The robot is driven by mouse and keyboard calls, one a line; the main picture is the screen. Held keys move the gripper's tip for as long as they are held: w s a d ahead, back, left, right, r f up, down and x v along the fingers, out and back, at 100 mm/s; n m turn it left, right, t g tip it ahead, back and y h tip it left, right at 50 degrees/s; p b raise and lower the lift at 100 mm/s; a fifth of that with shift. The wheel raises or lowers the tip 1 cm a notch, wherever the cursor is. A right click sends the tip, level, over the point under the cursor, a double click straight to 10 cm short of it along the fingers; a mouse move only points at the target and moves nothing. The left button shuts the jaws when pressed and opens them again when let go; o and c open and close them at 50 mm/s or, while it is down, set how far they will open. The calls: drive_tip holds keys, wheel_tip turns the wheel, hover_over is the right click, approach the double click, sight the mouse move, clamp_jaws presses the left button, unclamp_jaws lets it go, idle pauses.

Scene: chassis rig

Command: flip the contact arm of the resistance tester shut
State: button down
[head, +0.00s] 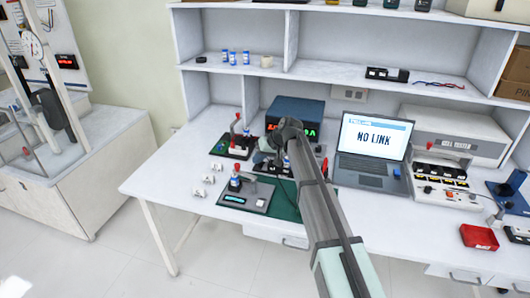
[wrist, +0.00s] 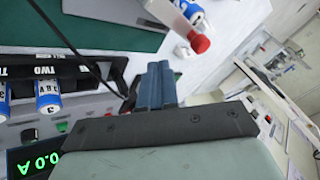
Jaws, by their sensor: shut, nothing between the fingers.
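The resistance tester (head: 258,203) looks to be the low grey unit with a small lit display, at the front left of the bench on the green mat. Its contact arm has a red knob (head: 237,168) and looks raised, with a blue-and-white cell close by. In the wrist view a red knob (wrist: 200,44) on a pale arm shows at the top, next to a blue-and-white cell (wrist: 191,10). My gripper (wrist: 156,80) is shut and empty, a little apart from that knob in the picture. In the head view my arm hides most of the gripper.
A second unit with a red-knobbed lever (head: 235,146) stands behind the tester. A blue power supply (head: 293,112) and a laptop (head: 372,150) stand further back. A holder with cells (wrist: 50,95) is close at left in the wrist view. Small white pieces (head: 198,193) lie left of the tester.

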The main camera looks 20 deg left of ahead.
sight(244, 172)
drive_tip(key=shift+s+a+f, duration=0.15)
drive_tip(key=shift+s+a, duration=0.15)
drive_tip(key=shift+a, duration=0.4)
drive_tip(key=shift+s+a+f, duration=0.2)
drive_tip(key=shift+s+a, duration=0.15)
drive_tip(key=shift+a, duration=0.3)
drive_tip(key=shift+s+a+f, duration=0.15)
drive_tip(key=shift+s+a, duration=0.15)
drive_tip(key=shift+a, duration=0.4)
drive_tip(key=shift+s+a+n+g, duration=0.3)
drive_tip(key=shift+s+a+n, duration=0.1)
drive_tip(key=shift+s+n, duration=0.2)
drive_tip(key=shift+w+d, duration=0.15)
